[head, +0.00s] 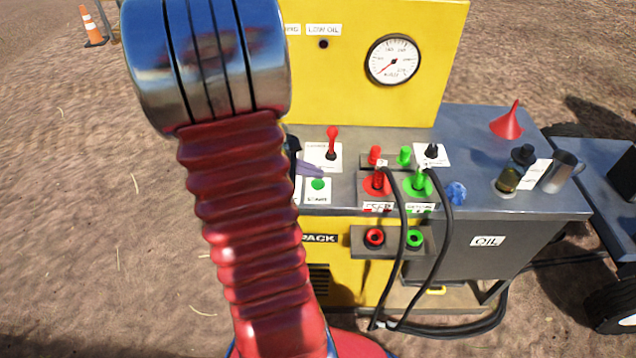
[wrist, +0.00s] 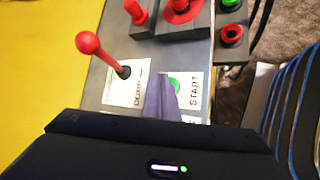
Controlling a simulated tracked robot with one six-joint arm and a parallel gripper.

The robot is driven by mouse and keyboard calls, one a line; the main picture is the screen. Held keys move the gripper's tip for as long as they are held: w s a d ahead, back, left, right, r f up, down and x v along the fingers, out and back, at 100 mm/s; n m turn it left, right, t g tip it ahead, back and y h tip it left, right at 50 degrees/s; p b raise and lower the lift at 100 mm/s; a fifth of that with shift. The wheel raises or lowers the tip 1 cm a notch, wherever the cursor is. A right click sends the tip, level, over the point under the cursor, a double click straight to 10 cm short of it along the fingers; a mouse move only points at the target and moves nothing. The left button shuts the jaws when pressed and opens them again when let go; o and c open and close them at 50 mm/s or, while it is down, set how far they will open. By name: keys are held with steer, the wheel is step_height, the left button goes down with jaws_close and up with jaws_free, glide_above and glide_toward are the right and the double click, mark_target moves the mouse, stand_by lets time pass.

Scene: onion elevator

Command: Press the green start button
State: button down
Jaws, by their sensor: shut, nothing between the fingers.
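The green start button (head: 318,184) sits on a white plate marked START on the grey top of the yellow power pack. In the wrist view the green button (wrist: 174,82) is partly hidden behind my fingers. My gripper (head: 320,173) is shut and empty, its grey-purple fingertips just above the button in the head view. My gripper also shows in the wrist view (wrist: 163,80), with the tips overlapping the button's edge. I cannot tell whether the tips touch the button.
A red-knobbed lever (head: 332,140) stands just behind the button. Red and green hose couplings (head: 377,182) with black hoses are to the right. A yellow panel with a gauge (head: 393,60) rises behind. A red funnel (head: 508,121) and metal jug (head: 559,172) stand far right.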

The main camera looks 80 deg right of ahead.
mark_target(314, 184)
steer(key=shift+f, duration=0.1)
stand_by(0.3)
steer(key=shift+f, duration=0.25)
steer(key=shift+f, duration=0.6)
stand_by(1.1)
stand_by(0.3)
steer(key=shift+r, duration=1)
steer(key=shift+r, duration=2.55)
